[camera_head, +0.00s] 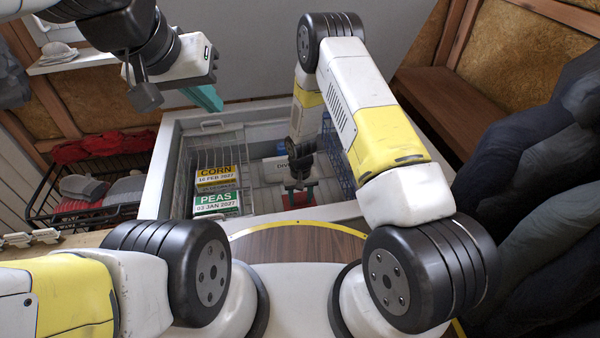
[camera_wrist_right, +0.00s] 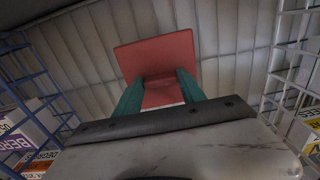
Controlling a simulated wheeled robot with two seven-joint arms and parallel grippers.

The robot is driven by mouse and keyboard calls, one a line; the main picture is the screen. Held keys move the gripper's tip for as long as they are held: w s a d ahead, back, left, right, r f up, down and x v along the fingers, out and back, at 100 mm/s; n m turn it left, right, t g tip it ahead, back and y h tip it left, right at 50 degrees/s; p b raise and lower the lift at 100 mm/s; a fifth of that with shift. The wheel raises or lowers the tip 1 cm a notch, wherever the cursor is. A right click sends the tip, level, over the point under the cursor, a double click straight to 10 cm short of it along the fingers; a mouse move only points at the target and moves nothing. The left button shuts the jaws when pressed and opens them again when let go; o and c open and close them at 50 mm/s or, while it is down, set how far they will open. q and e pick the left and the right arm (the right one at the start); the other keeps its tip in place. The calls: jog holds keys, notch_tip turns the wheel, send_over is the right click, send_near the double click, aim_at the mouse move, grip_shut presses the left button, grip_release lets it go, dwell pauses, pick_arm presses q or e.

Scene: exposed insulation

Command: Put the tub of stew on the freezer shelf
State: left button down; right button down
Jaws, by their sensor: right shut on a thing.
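A red tub (camera_wrist_right: 155,55), which I take to be the tub of stew, is held between the teal fingers of my right gripper (camera_wrist_right: 158,92) in the right wrist view. My right gripper (camera_head: 299,187) reaches down into the open chest freezer (camera_head: 160,165) in the head view, where only a small red part of the tub (camera_head: 297,201) shows. I cannot tell whether the tub touches anything beneath it. The freezer shelf is not clearly identifiable. My left gripper (camera_head: 205,97) hangs above the freezer's back left corner; its finger gap is not clear.
A white wire basket (camera_head: 222,150) at the freezer's left holds the corn (camera_head: 215,176) and peas (camera_head: 216,203) packs. A blue wire rack (camera_head: 338,160) stands at the right. A label beginning "DIV" (camera_head: 283,167) is inside. A black wire basket (camera_head: 98,213) with gloves stands left of the freezer.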

jog(key=c, duration=0.7)
grip_release()
jog(key=shift+f, duration=0.1)
jog(key=s+d+r+t+y, duration=0.1)
jog(key=d+r, duration=0.1)
jog(key=r, duration=1.1)
jog(key=s+d+r+m+t, duration=0.1)
jog(key=s+d+r, duration=0.15)
jog(key=r, duration=1.05)
jog(key=d+r+t+y, duration=0.1)
jog(key=d+r, duration=0.2)
jog(key=r, duration=1)
jog(key=s+d+r+t, duration=0.1)
jog(key=s+d+r, duration=0.1)
jog(key=s+r, duration=0.2)
jog(key=s+d+r+t, duration=0.1)
jog(key=s+d+r, duration=0.1)
jog(key=s+r, duration=0.3)
jog(key=s+d+r+t, duration=0.1)
jog(key=s+r, duration=0.3)
jog(key=s, duration=0.5)
jog(key=shift+s+d+r+m, duration=0.3)
jog(key=shift+d+r, duration=0.05)
jog(key=shift+d, duration=0.05)
